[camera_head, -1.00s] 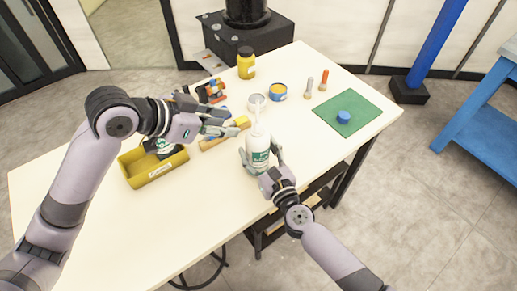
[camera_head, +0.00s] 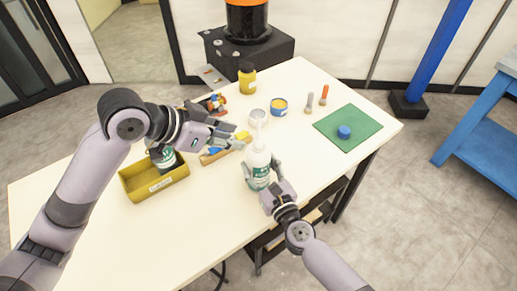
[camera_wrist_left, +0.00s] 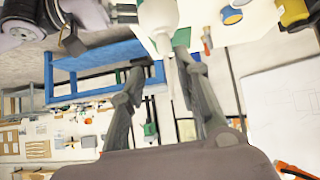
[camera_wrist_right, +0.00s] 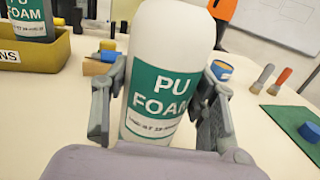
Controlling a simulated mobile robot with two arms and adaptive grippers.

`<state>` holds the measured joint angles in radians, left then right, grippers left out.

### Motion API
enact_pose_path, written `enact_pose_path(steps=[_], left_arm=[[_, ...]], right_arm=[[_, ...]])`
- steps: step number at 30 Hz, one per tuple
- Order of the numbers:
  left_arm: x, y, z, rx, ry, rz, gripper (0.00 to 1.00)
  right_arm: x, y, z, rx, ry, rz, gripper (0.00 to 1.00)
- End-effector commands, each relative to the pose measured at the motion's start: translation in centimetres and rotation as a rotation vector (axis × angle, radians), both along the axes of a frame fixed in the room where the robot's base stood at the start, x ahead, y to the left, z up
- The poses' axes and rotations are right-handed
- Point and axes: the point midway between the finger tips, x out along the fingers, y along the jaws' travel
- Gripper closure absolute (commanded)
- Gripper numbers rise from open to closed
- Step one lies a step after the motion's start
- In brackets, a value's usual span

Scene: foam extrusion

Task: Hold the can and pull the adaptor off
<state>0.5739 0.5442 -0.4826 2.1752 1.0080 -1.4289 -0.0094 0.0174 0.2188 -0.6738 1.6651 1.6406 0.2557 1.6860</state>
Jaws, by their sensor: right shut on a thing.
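The white PU FOAM can (camera_head: 258,168) with a green label stands upright near the table's middle. My right gripper (camera_head: 262,170) is shut around its body, one finger on each side, as the right wrist view (camera_wrist_right: 160,95) also shows. The pale adaptor (camera_head: 258,132) rises from the can's top. My left gripper (camera_head: 240,140) is just left of the adaptor, fingers pointing towards it. In the left wrist view its fingers (camera_wrist_left: 160,75) are apart, with the thin adaptor tip (camera_wrist_left: 166,65) showing between them. I cannot tell whether they touch it.
A yellow bin (camera_head: 150,188) holding another can (camera_head: 163,158) is at the left. A yellow bottle (camera_head: 247,82), a blue-and-yellow tin (camera_head: 279,107), brushes (camera_head: 323,95) and a green mat (camera_head: 355,118) with a blue cap (camera_head: 344,131) lie behind and right. The front of the table is clear.

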Motion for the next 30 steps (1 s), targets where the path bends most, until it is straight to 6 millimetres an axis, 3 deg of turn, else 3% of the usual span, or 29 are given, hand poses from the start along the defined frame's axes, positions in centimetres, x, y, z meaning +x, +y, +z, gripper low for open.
enact_pose_path(steps=[7,17,30], left_arm=[[1.2,-1.7,1.2,0.143,0.098,-0.026,0.70],[1.9,-1.9,1.8,0.268,0.161,-0.011,0.70],[3.3,-4.0,-2.8,0.270,0.166,-0.009,0.70]], right_arm=[[0.0,0.0,0.0,0.000,0.000,0.001,0.86],[0.0,0.0,0.0,0.000,0.000,0.000,0.86],[0.0,0.0,0.0,0.000,0.000,0.001,0.86]])
